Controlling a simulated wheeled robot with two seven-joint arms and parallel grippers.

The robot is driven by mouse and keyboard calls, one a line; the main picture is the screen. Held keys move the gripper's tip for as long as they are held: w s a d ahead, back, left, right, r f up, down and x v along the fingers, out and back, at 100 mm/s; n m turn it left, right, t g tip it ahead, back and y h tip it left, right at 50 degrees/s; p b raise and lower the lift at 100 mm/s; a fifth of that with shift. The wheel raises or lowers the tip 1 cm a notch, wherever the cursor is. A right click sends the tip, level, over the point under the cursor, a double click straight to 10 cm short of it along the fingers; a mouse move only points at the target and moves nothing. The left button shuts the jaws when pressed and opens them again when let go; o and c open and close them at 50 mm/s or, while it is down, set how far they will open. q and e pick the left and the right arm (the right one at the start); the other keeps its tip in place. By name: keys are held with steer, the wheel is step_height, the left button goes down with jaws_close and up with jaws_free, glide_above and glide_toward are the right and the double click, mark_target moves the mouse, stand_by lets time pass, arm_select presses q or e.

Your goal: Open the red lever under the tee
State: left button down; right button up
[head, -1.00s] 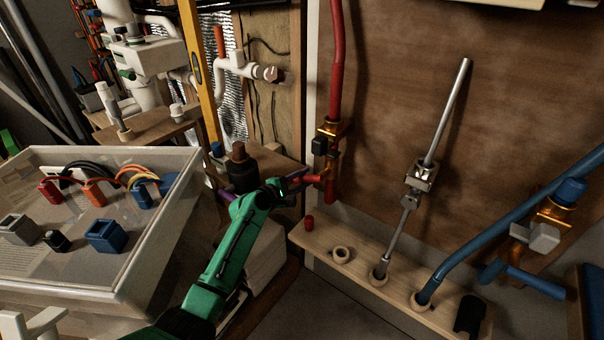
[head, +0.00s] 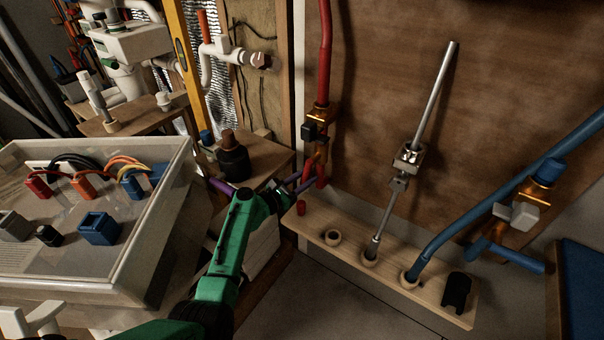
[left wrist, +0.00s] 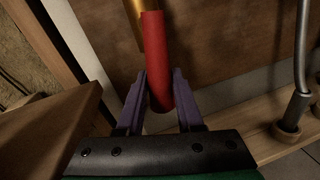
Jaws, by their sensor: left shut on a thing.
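The red lever (left wrist: 156,62) shows in the left wrist view as a red rounded bar hanging below a brass part, between the purple fingers of my left gripper (left wrist: 160,92). In the head view my left gripper (head: 311,178) is at the red parts under the brass tee (head: 319,116), shut on the lever. The fingers partly hide the lever there. A red pipe (head: 325,50) runs down into the tee, which has a small black part on its left side. My right gripper is not in view.
A wooden shelf (head: 345,265) with holes, holding a grey pipe (head: 425,120) and a blue pipe (head: 480,200), is just right of the gripper. A dark bottle (head: 232,158) stands close on the left. A clear-lidded box (head: 165,235) stands left of my arm.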

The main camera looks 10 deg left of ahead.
arm_select(q)
steer(key=shift+s+d+f+n, duration=0.2)
steer(key=shift+d+n, duration=0.35)
steer(key=shift+n, duration=0.45)
steer(key=c, duration=0.5)
jaws_free()
steer(key=shift+c, duration=0.2)
steer(key=shift+r, duration=0.1)
steer(key=shift+s, duration=0.1)
steer(key=shift+s+a+p, duration=0.25)
steer(key=shift+s+p, duration=0.05)
steer(key=shift+p, duration=0.1)
steer(key=p+v, duration=0.1)
steer(key=v, duration=1.2)
steer(key=shift+s+f, duration=0.25)
steer(key=shift+s, duration=0.1)
steer(key=shift+a, duration=0.1)
